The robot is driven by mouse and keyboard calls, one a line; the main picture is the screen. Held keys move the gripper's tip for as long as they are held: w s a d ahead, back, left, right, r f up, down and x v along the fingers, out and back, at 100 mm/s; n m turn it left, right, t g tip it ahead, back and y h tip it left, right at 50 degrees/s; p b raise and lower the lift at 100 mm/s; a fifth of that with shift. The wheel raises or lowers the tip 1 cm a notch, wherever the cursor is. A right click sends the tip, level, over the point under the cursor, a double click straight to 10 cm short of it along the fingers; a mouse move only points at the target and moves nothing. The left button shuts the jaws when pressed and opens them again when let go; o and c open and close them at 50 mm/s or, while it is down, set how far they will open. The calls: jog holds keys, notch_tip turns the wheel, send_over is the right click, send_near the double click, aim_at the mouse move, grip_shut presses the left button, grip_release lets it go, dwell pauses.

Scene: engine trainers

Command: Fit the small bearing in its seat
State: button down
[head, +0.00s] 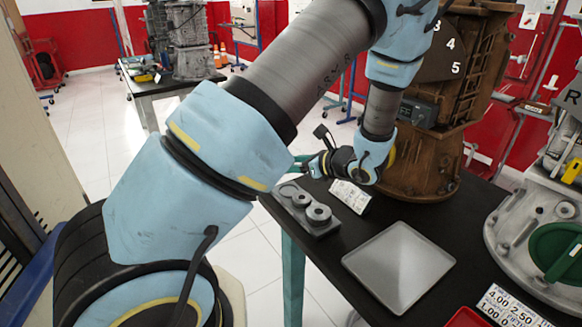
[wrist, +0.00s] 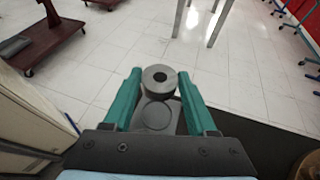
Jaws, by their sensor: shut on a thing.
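My gripper (head: 297,165) is at the far left end of the grey bearing block (head: 330,229), above the black table. In the wrist view its two teal fingers (wrist: 160,77) are shut on a small grey ring-shaped bearing (wrist: 151,74) with a dark central hole. The block also shows there (wrist: 180,128), with a round flat seat (wrist: 157,116) between the fingers, nearer the palm than the bearing.
A white label card (head: 349,196) stands behind the block. A grey square tray (head: 398,267) lies to the right on the black table (head: 310,248). A brown engine housing (head: 425,165) stands behind. A red bin (head: 468,318) is at the front edge.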

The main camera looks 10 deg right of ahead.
jog(key=shift+s+d, duration=0.1)
jog(key=shift+d, duration=0.2)
jog(key=shift+f+b, duration=2.05)
jog(key=shift+f, duration=0.55)
jog(key=shift+s+f+b, duration=0.15)
jog(key=shift+f+b, duration=0.35)
jog(key=shift+f, duration=0.55)
dwell(0.5)
jog(key=shift+c, duration=0.6)
grip_release()
jog(key=shift+s+f, duration=0.1)
jog(key=shift+f, duration=0.1)
jog(key=v, duration=0.7)
jog(key=r+b+v, duration=0.1)
jog(key=v, duration=0.3)
jog(key=shift+a, duration=0.1)
